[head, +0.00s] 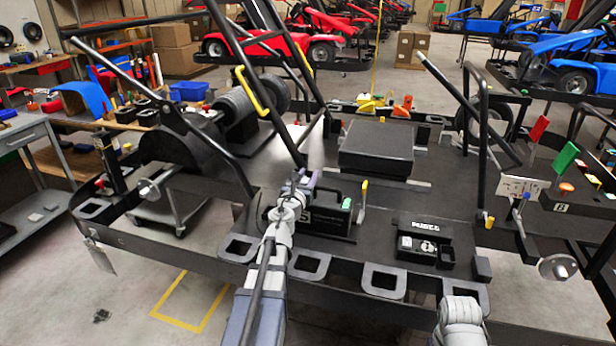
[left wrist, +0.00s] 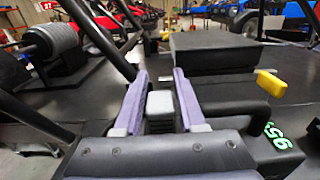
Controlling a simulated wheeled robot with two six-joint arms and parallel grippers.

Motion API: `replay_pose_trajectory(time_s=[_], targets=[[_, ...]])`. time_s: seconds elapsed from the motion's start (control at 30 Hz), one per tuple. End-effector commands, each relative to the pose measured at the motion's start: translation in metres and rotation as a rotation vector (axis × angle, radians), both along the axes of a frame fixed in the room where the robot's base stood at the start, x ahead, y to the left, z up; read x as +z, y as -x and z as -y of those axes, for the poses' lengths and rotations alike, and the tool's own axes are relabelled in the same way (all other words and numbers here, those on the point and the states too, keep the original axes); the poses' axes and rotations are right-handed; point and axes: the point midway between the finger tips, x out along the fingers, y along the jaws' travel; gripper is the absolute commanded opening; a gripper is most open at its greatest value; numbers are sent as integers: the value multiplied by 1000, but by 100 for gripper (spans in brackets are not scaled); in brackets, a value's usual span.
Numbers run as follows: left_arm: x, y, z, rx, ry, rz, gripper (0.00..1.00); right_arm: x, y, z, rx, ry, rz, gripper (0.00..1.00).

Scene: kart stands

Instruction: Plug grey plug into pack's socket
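My left gripper (head: 301,180) is over the front deck of the kart frame, at the left end of the black pack (head: 325,218). In the left wrist view, the two purple fingers (left wrist: 160,82) stand on either side of the grey plug (left wrist: 160,103), which fits closely between them; the gripper looks shut on it. The plug has a dark ribbed part on its near side. The pack has a carry handle, a green-white number label and a yellow lever (head: 362,196), which also shows in the left wrist view (left wrist: 271,83). I cannot make out the pack's socket. My right gripper's fingers are not seen.
A black box marked FUSES (head: 425,238) stands right of the pack. A larger flat black box (head: 377,148) lies behind. Black frame tubes (head: 257,80) rise close to my left gripper. Square-holed grey plates (head: 309,264) line the front edge.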

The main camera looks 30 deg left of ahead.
Motion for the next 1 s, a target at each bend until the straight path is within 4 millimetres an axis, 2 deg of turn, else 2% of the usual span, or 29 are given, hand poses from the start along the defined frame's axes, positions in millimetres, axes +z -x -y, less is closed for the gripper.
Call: replay_pose_trajectory(time_s=[0.03, 0.2, 0.67, 0.87, 1.0], targets=[[0, 0, 0, -1, 0, 0, 48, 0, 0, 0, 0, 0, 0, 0], [0, 0, 1, -2, -1, 0, 67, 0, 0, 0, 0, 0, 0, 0], [0, 4, 3, -4, -2, 0, 67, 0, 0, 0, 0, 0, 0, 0], [0, 27, 9, -3, -5, -1, 67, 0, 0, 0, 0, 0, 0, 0], [0, 51, 14, -3, -7, -2, 67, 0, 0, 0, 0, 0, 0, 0]])
